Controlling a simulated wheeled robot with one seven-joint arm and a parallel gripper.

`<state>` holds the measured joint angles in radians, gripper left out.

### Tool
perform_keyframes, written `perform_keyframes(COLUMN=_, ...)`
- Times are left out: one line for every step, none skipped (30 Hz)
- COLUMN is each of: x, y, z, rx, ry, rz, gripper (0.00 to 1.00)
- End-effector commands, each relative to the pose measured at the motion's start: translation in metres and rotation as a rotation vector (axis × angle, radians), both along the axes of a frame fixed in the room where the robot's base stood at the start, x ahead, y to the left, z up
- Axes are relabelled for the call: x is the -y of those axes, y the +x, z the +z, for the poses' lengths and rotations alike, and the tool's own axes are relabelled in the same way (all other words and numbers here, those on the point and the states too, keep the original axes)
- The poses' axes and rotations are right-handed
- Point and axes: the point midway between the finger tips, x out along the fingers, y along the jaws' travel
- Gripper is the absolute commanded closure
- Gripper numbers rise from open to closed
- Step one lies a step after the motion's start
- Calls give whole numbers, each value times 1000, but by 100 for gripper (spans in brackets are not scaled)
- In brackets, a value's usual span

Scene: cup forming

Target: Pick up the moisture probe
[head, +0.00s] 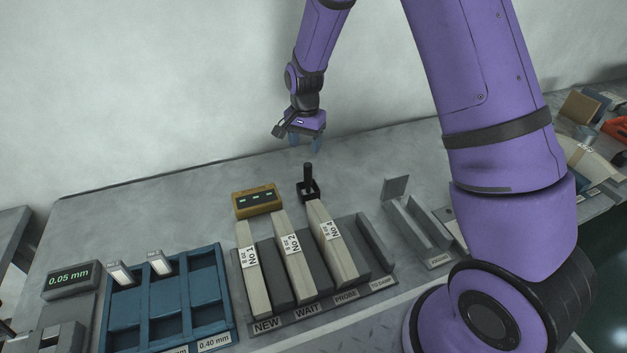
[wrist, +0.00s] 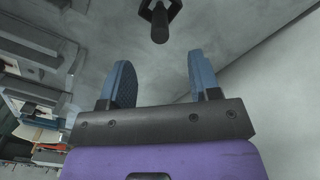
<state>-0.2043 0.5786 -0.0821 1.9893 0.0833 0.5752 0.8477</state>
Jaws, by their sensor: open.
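A black upright handle, which looks like the moisture probe (head: 307,174), stands in a small square black holder (head: 313,190) near the back of the bench. My gripper (head: 304,143) hangs above and just behind it, near the wall, with blue fingers apart and nothing between them. In the wrist view the black probe (wrist: 160,24) shows at the top, beyond the spread fingertips (wrist: 160,75) and clear of them. A yellow box with a small dark display (head: 257,201) sits just left of the probe holder.
A rack (head: 374,243) in front of the probe holds labelled wood stacks (head: 291,260). A blue compartment tray (head: 170,318) and a 0.05 mm display (head: 72,279) are at left. A grey open bin (head: 416,222) is at right. The back bench strip is clear; the wall is close behind.

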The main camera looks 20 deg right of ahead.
Motion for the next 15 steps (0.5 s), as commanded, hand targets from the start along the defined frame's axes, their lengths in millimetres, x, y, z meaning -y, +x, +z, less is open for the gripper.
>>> perform_keyframes(x=-1, y=1, z=-5, rx=-2, ry=-1, rz=-3, gripper=43)
perform_keyframes(x=-1, y=1, z=-8, rx=-3, ry=-1, rz=-4, gripper=43)
perform_keyframes(x=-1, y=1, z=-13, rx=-4, ry=-1, rz=-5, gripper=43)
perform_keyframes(x=0, y=1, z=-17, rx=-4, ry=-1, rz=-5, gripper=43)
perform_keyframes(x=0, y=1, z=-21, rx=-5, ry=-1, rz=-5, gripper=43)
perform_keyframes(x=0, y=1, z=-28, rx=-5, ry=-1, rz=-5, gripper=43)
perform_keyframes(x=0, y=0, z=-33, rx=-5, ry=-1, rz=-5, gripper=43)
perform_keyframes(x=0, y=0, z=-37, rx=-5, ry=-1, rz=-5, gripper=43)
perform_keyframes(x=0, y=1, z=-42, rx=-5, ry=-1, rz=-5, gripper=43)
perform_keyframes(x=0, y=1, z=-46, rx=-4, ry=-1, rz=-5, gripper=43)
perform_keyframes(x=0, y=1, z=-49, rx=-4, ry=-1, rz=-5, gripper=43)
perform_keyframes(x=1, y=1, z=-53, rx=-4, ry=-1, rz=-5, gripper=43)
perform_keyframes(x=0, y=1, z=-55, rx=-4, ry=-1, rz=-5, gripper=43)
perform_keyframes(x=1, y=1, z=-56, rx=-3, ry=-1, rz=-5, gripper=43)
perform_keyframes(x=1, y=1, z=-58, rx=-2, ry=-1, rz=-5, gripper=43)
